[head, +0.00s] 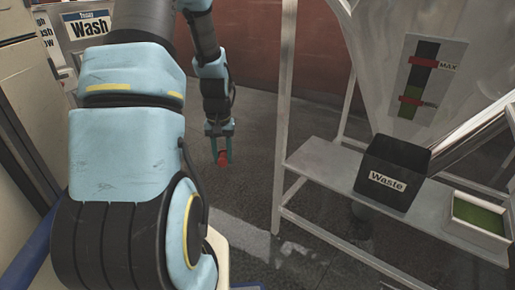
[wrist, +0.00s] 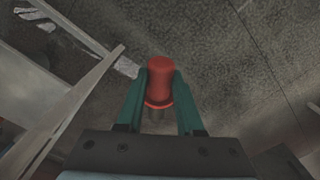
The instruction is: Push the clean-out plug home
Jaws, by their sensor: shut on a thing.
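My gripper (head: 222,157) hangs pointing down over open floor, left of the metal filler frame. It is shut on a red plug (head: 223,158). In the wrist view the red plug (wrist: 159,80) sits between the two green fingers of my gripper (wrist: 160,100), with its rounded end pointing away from the palm. A darker part of it shows below its red rim. The plug is held in the air, clear of the frame. The opening that the plug fits cannot be made out in either view.
The filler's hopper (head: 405,60) with MAX and MIN marks stands at the right. Its metal shelf (head: 330,165) carries a black Waste bin (head: 391,172) and a tray with green contents (head: 480,214). A frame leg (head: 283,120) stands between my gripper and the shelf. Floor around the gripper is clear.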

